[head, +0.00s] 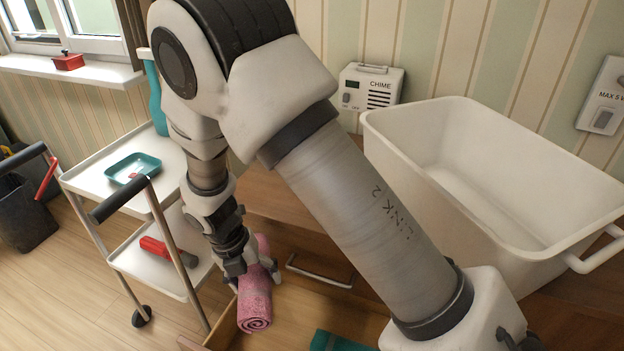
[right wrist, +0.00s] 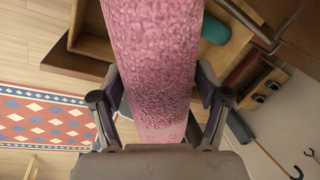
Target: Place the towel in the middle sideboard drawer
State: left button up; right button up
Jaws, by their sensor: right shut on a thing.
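The towel (head: 255,302) is a pink roll. My right gripper (head: 252,272) is shut on it, and the roll hangs by the left side of an open wooden drawer (head: 300,312). Whether it touches the drawer is unclear. In the right wrist view the towel (right wrist: 153,60) lies between both fingers (right wrist: 158,115). The drawer pulls out of the wooden sideboard (head: 275,200), below a closed front with a metal handle (head: 320,272). A teal item (head: 335,341) lies in the open drawer. My left gripper is out of view.
A white trolley (head: 120,165) at left holds a teal tray (head: 133,168) and a red-handled tool (head: 165,250). A patterned rug (right wrist: 45,115) shows in the right wrist view.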

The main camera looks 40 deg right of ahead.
notch_tip(320, 180, down, 14)
jog(key=n+b, duration=0.3)
jog(key=b, duration=2.1)
send_near(281, 332)
jog(key=shift+t, duration=0.4)
jog(key=s+a+f, duration=0.2)
jog(key=f, duration=0.1)
jog(key=s+a+f, duration=0.1)
jog(key=f, duration=0.1)
jog(key=d+b, duration=0.1)
jog(key=w+d+b, duration=0.1)
jog(key=d+b, duration=0.1)
jog(key=d, duration=0.1)
jog(key=shift+w+b, duration=0.3)
jog(key=shift+w, duration=0.1)
jog(key=shift+f+b, duration=0.45)
jog(key=shift+f, duration=0.05)
jog(key=shift+a+r, duration=0.15)
jog(key=shift+r, duration=0.15)
jog(key=shift+s+f+p, duration=0.1)
jog(key=shift+p, duration=0.25)
jog(key=o, duration=1.2)
